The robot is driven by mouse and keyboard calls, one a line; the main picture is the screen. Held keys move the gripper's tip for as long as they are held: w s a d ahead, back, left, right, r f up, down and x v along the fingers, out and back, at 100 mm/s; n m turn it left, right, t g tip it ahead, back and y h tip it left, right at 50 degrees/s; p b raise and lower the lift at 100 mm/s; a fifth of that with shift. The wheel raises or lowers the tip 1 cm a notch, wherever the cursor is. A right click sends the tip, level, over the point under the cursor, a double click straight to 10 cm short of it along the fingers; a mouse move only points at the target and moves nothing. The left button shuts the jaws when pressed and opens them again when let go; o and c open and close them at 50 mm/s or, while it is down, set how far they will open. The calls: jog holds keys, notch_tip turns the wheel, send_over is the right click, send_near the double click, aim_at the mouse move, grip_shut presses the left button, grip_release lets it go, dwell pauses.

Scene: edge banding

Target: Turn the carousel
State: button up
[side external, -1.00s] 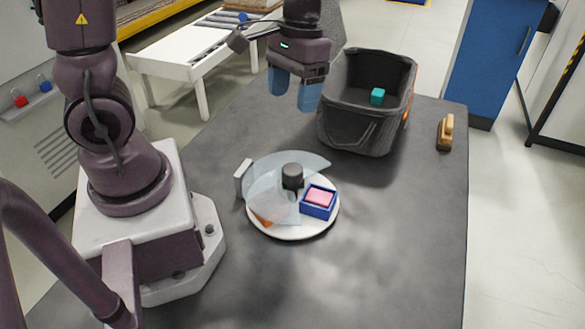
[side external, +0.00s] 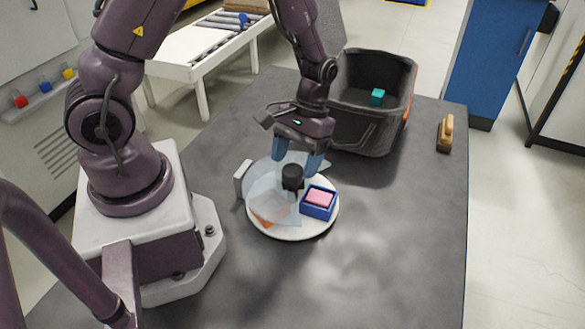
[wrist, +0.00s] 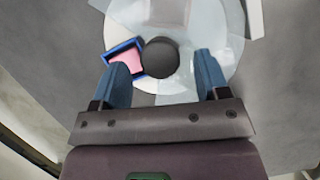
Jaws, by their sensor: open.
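The carousel is a round white plate (side external: 315,233) on the grey table, with a black knob (side external: 292,177) at its centre and a translucent cover (side external: 262,180) over part of it. A blue box with a pink block (side external: 319,198) sits in its uncovered part. Something orange (side external: 263,219) shows through the cover. My gripper (side external: 298,170) is low over the carousel, its blue fingers open and empty. In the wrist view the fingers (wrist: 161,68) are on either side of the knob (wrist: 160,57), apart from it. Finger height relative to the knob is hard to tell.
A black bin (side external: 366,125) holding a teal cube (side external: 377,97) stands behind the carousel. A white upright block (side external: 242,178) is at the carousel's left edge. A wooden brush-like item (side external: 446,133) lies far right. The table's front right is clear.

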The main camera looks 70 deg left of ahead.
aim_at(293, 186)
jog(key=shift+x, duration=1.3)
jog(key=c, duration=1.3)
jog(key=shift+o, duration=0.2)
